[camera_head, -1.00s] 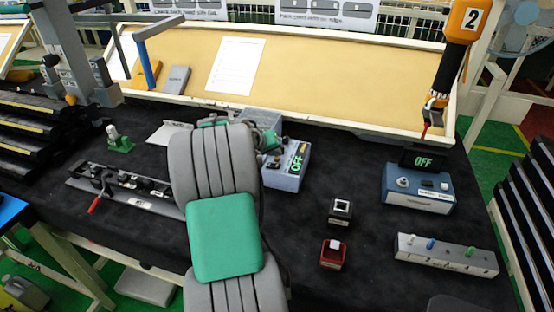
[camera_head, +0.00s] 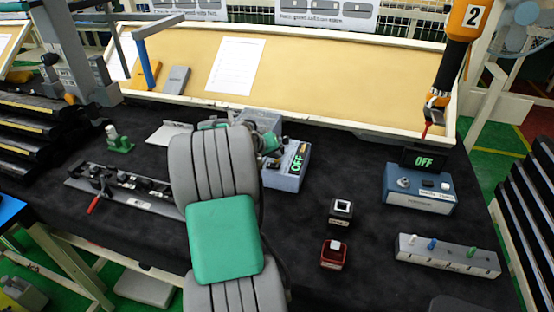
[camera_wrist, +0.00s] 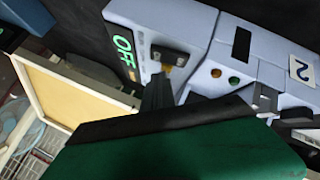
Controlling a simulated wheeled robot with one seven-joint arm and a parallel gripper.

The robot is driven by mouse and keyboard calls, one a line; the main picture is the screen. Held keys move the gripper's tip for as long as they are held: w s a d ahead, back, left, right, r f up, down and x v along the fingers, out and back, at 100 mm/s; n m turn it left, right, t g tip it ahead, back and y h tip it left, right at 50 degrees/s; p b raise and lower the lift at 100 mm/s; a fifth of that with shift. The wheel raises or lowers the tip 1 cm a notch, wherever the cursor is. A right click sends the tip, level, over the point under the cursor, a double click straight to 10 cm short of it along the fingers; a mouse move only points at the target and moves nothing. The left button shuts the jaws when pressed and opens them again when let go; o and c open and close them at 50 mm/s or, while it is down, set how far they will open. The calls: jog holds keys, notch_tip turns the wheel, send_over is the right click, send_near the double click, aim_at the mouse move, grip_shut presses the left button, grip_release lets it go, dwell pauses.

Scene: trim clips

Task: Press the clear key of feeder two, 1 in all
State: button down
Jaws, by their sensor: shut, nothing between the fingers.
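Feeder two is a pale grey-lilac unit (camera_wrist: 215,55) with a "2" label, and it fills the top of the wrist view. Its display (camera_wrist: 123,52) reads OFF in green. Beside the display is a dark raised bar (camera_wrist: 170,57) with an amber part (camera_wrist: 168,71) partly showing near it. An orange lamp and a green lamp (camera_wrist: 234,80) sit further right. My gripper (camera_wrist: 158,88) is shut and empty, its dark fingertips close to the amber part; I cannot tell whether they touch. In the head view the feeder (camera_head: 286,178) is partly hidden by my arm.
A blue box with an OFF display (camera_head: 418,188) stands at the right, below a hanging orange tool (camera_head: 455,50) marked 2. A grey clip strip (camera_head: 447,255), a black block (camera_head: 340,212) and a red block (camera_head: 333,255) lie on the dark mat.

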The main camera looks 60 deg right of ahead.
dwell(0.3)
jog(key=shift+r+p, duration=0.55)
jog(key=shift+r, duration=0.35)
jog(key=shift+r, duration=0.1)
jog(key=shift+r+p, duration=1.45)
jog(key=shift+r, duration=0.95)
